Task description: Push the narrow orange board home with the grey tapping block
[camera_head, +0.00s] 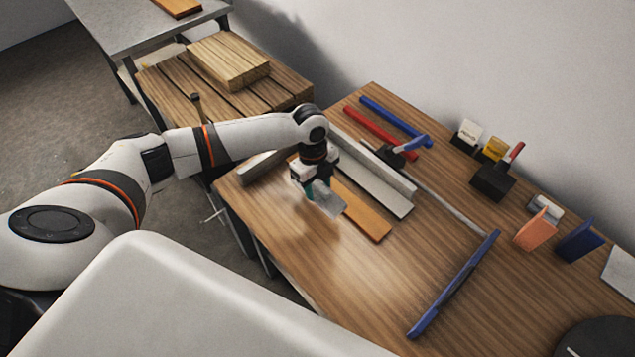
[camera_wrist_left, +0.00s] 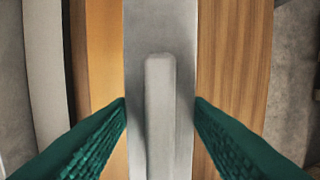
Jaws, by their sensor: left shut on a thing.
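My left gripper (camera_head: 312,188) reaches down over the bench and is shut on the grey tapping block (camera_head: 329,205). In the left wrist view the block (camera_wrist_left: 160,30) lies between the green fingers, with a raised rib along its middle. The narrow orange board (camera_head: 362,213) lies flat on the bench, just right of the block. It also shows in the left wrist view (camera_wrist_left: 104,60), close along the block's left side. Part of the board is hidden behind my gripper. Whether the block touches the board cannot be told. My right gripper is out of view.
A grey rail (camera_head: 378,178) runs beside the board on its far side. A long blue bar (camera_head: 453,285) lies at the front right. Bare wooden bench (camera_head: 330,265) lies in front.

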